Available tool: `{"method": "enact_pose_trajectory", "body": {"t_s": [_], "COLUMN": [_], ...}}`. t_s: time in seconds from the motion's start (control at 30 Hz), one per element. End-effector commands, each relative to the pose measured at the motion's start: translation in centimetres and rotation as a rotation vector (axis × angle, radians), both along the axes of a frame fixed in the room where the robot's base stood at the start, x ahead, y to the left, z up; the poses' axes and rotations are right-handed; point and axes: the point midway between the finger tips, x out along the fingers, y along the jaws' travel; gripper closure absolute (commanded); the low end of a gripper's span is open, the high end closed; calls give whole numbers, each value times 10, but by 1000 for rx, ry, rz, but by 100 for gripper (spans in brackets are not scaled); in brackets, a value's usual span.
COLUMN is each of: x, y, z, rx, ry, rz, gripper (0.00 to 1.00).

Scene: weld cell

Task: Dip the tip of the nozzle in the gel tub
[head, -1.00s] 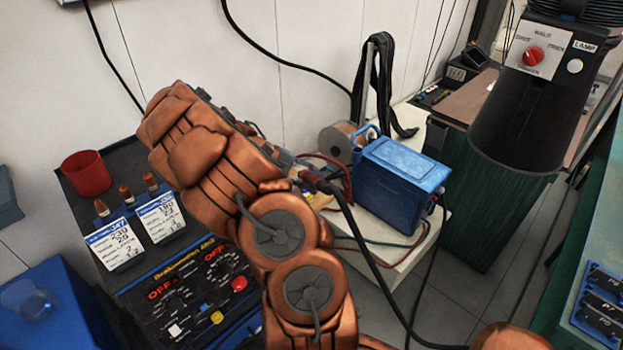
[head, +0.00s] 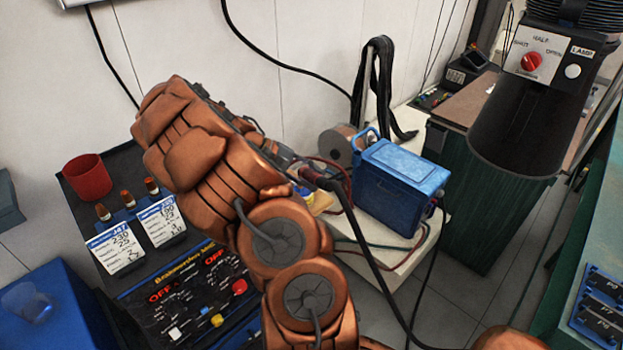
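My copper-coloured arm fills the middle of the head view, and its wrist hides most of my gripper (head: 277,152). Only grey parts of the gripper show at the wrist's right edge, and its fingertips are not visible. A dark reddish torch end with a black cable (head: 318,178) sticks out just right of the gripper. Whether the gripper holds it cannot be seen. The nozzle tip is hidden. A small yellow and blue item (head: 305,196), partly covered by my arm, stands on the white bench; I cannot tell whether it is the gel tub.
A blue box unit (head: 400,185) and a wire spool (head: 338,146) stand on the white bench (head: 405,262). Left is the welder's control panel (head: 185,290) with a red cup (head: 87,177). A black extraction hood (head: 527,125) hangs at the right.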

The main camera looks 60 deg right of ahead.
Motion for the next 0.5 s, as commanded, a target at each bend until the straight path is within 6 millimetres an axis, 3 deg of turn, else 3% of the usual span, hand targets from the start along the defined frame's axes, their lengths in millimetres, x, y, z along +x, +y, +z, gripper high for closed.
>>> {"method": "enact_pose_trajectory", "body": {"t_s": [0.5], "x": [-3], "y": [5], "z": [33], "rx": [-3], "ry": [0], "rz": [2], "gripper": [100]}}
